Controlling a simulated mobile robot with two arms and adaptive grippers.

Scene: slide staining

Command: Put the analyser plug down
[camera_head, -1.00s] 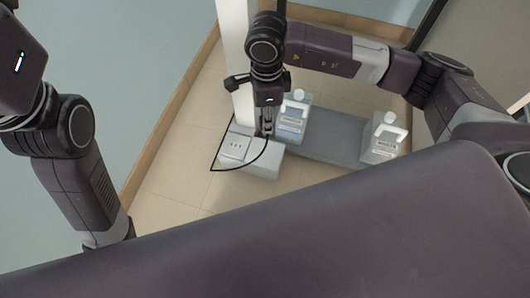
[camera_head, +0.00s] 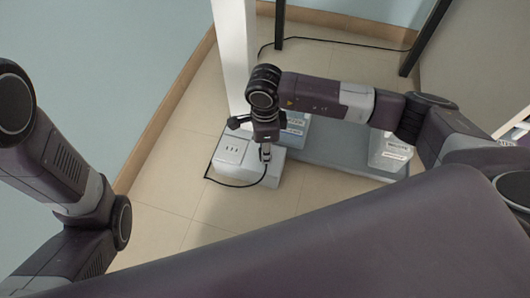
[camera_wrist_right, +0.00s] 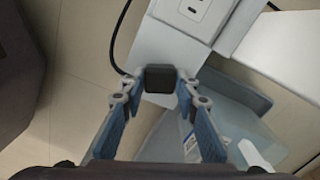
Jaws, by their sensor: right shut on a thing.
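The analyser plug (camera_wrist_right: 160,78) is a small dark block in the right wrist view. My right gripper (camera_head: 265,152) is shut on it, with a fingertip on each side. In the head view the gripper points down over the right part of a pale box with a socket panel (camera_head: 232,150); the plug itself is hard to make out there. The socket panel also shows at the top of the right wrist view (camera_wrist_right: 193,8). A black cable (camera_head: 228,185) loops from the box's left side towards the gripper. I cannot tell whether the plug touches the box. My left gripper is out of view.
A grey tray (camera_head: 335,150) lies right of the box, with labelled pale containers at its left end (camera_head: 296,122) and right end (camera_head: 390,153). A white post (camera_head: 234,60) rises behind the box. Bare tiled floor (camera_head: 175,170) lies left of it.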

